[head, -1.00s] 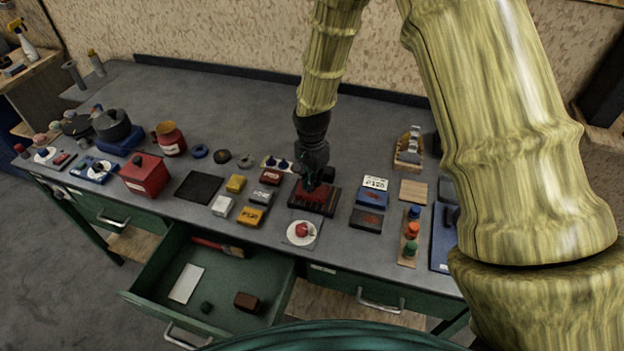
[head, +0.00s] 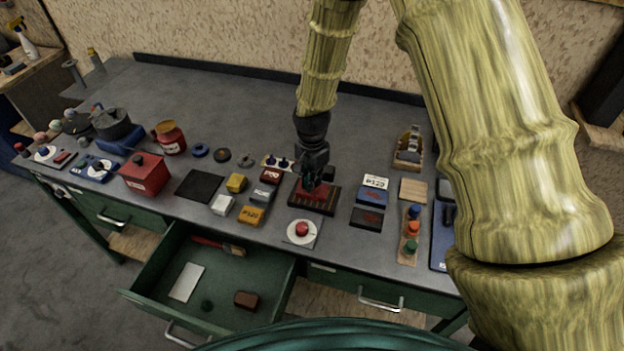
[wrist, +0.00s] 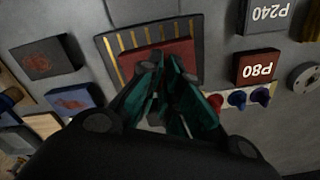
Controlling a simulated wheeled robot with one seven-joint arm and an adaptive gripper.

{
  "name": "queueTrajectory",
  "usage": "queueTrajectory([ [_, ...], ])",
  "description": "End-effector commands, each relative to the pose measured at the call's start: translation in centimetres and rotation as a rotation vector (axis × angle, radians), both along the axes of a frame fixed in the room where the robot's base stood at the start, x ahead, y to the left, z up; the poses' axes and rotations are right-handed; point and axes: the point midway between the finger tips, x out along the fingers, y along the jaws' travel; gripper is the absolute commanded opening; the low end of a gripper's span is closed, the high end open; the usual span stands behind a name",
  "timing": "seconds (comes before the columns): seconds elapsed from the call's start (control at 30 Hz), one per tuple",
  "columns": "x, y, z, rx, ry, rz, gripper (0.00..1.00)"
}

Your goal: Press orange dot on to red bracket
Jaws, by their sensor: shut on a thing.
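A red block (wrist: 150,62) lies on a dark tray with yellow stripes (wrist: 113,45) in the wrist view. The fingers hide the exact contact. An orange knob (head: 413,228) stands on a wooden strip at the right, between a blue and a green one. I cannot tell for certain which thing is the bracket.
A white plate with a red knob (head: 301,230) lies in front of the tray. Labelled blocks (head: 250,215) stand to its left, blue and dark blocks (head: 366,217) to its right. Small pins (wrist: 237,100) stand close by. A green drawer (head: 222,283) is open below.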

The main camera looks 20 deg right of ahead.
Motion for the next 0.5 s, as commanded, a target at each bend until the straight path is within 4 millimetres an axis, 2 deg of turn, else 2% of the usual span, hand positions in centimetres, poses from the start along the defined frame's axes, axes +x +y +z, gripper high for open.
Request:
queueTrajectory([
  [0.5,0.0,-0.01,-0.55,0.0,0.0,-0.001,0.0],
])
